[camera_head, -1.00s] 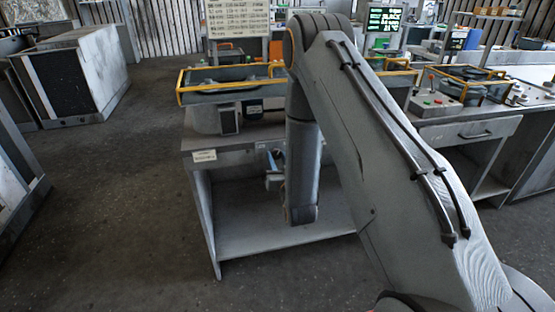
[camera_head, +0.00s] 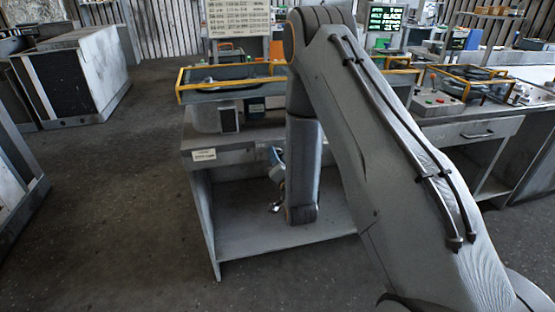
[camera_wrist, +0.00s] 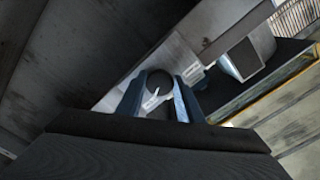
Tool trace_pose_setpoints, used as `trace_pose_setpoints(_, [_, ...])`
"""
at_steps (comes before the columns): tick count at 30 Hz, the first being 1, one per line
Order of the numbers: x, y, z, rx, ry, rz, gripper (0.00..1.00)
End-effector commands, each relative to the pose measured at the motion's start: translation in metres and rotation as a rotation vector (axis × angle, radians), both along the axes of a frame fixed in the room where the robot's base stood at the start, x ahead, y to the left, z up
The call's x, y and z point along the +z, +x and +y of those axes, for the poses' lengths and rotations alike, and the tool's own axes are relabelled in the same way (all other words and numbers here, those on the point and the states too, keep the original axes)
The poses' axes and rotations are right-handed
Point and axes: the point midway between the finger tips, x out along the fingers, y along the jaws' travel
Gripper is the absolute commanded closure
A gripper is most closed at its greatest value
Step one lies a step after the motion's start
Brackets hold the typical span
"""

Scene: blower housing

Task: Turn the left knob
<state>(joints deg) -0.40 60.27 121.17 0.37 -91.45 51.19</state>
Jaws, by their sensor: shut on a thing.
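In the wrist view, a dark round knob (camera_wrist: 160,81) sits between the two blue-grey fingers of my gripper (camera_wrist: 159,92). The fingers are shut on it, one on each side. A pale, light-coloured piece shows just below the knob between the fingers; I cannot tell what it is. In the head view, my arm hides the knob. Only a small blue-grey part of my wrist shows beside the arm, in front of the workbench (camera_head: 203,200). No second knob can be made out, so I cannot tell from the pictures which knob this is.
The bench's open lower shelf (camera_head: 260,240) is empty. A control box with buttons (camera_head: 437,104) stands to the right. A grey cabinet (camera_head: 80,75) stands far left, with clear floor between.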

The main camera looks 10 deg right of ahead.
Motion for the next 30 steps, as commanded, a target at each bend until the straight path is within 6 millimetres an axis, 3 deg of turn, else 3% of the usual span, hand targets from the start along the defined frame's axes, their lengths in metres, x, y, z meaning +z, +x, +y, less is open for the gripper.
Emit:
trace_pose_setpoints(12, [-0.0001,-0.0005,-0.0006,-0.003,0.251,0.002,0.89])
trace_pose_setpoints(30, [0.0001,-0.0007,-0.0007,-0.003,0.312,0.003,0.89])
